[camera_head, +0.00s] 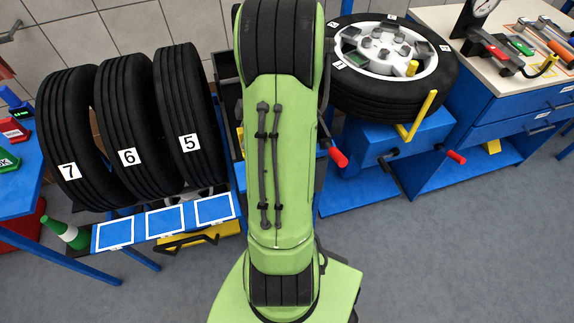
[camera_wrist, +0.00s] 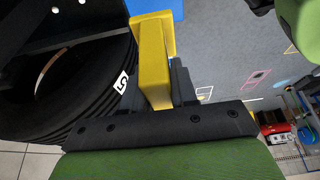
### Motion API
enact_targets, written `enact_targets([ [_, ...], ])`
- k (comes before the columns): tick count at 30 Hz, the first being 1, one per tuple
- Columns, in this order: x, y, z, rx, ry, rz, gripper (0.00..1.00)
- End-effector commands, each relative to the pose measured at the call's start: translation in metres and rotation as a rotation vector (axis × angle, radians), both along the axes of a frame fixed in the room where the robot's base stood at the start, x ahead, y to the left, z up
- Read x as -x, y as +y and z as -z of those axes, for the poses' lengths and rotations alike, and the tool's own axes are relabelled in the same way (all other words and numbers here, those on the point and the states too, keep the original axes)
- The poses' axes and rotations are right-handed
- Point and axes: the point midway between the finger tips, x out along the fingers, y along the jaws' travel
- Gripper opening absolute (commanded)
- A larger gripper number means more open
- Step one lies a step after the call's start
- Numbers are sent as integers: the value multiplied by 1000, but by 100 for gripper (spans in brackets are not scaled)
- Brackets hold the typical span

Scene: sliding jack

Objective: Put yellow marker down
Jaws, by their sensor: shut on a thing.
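The yellow marker (camera_wrist: 152,62) is a long, angular yellow piece that shows in the wrist view. My gripper (camera_wrist: 157,88) is shut on it, with a dark finger on either side. The marker extends away from the fingers past the tyre labelled 5 (camera_wrist: 122,82); I cannot tell whether it touches anything. In the head view my green arm hides the gripper and most of what it holds. The same tyre 5 (camera_head: 190,115) stands upright left of my arm there.
Tyres 6 (camera_head: 128,130) and 7 (camera_head: 68,145) stand left of tyre 5. A blue rack (camera_head: 140,237) with white-framed squares is in front. A wheel (camera_head: 390,75) lies on a blue stand at right, beside a workbench (camera_head: 500,75) with tools. Grey floor is open in front.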

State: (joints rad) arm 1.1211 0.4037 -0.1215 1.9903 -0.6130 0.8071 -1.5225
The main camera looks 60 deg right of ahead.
Motion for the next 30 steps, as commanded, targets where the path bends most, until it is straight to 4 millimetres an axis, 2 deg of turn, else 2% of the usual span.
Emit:
enact_targets([
  [3,0,0,8,-4,0,2,0],
  [9,0,1,55,-5,2,2,0],
  [14,0,0,74,-4,1,3,0],
  [18,0,0,100,-3,1,3,0],
  [29,0,0,105,0,0,2,0],
  [30,0,0,104,0,0,2,32],
])
